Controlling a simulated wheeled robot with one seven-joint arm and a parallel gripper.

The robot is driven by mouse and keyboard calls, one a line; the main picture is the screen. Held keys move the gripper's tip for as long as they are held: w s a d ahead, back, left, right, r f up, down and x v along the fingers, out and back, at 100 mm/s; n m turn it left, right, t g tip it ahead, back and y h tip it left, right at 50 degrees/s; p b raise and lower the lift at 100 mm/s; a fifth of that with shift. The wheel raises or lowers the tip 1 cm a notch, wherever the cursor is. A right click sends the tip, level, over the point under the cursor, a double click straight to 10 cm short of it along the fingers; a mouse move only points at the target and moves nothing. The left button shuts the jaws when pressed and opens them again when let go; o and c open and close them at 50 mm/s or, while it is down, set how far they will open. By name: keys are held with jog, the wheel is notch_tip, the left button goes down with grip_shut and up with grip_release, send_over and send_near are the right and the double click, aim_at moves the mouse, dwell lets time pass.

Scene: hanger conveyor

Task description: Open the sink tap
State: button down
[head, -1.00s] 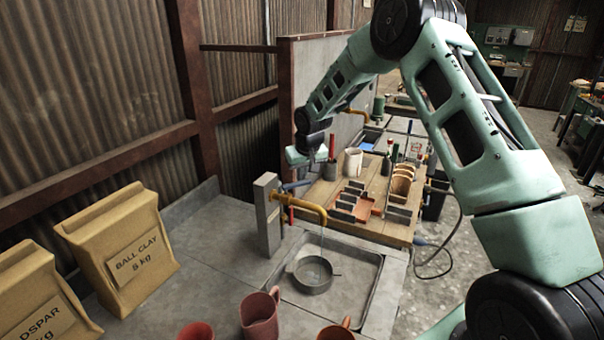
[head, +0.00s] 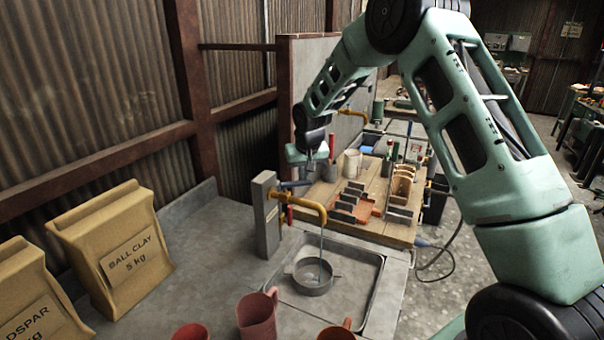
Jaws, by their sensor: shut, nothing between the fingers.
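The brass sink tap (head: 300,203) comes out of a grey post (head: 266,215) and bends down over the sink. A blue lever (head: 295,184) sits on top of its pipe, and a small red part hangs below the pipe. A thin pale line, like a water stream, runs from the spout down to a round grey pan (head: 312,276) in the sink (head: 365,290). My gripper (head: 308,162) is shut and empty, just above and behind the blue lever. Its fingertips are small and hard to make out, so I cannot tell whether they touch the lever.
Two clay bags, one marked Ball Clay (head: 122,250), stand at left. A pink mug (head: 257,315) and other cups stand in front. Behind the sink, a wooden table (head: 390,233) holds racks, jars and tools. A partition (head: 320,85) stands behind my forearm.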

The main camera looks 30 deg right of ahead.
jog(key=shift+w+a, duration=0.1)
jog(key=shift+w, duration=0.6)
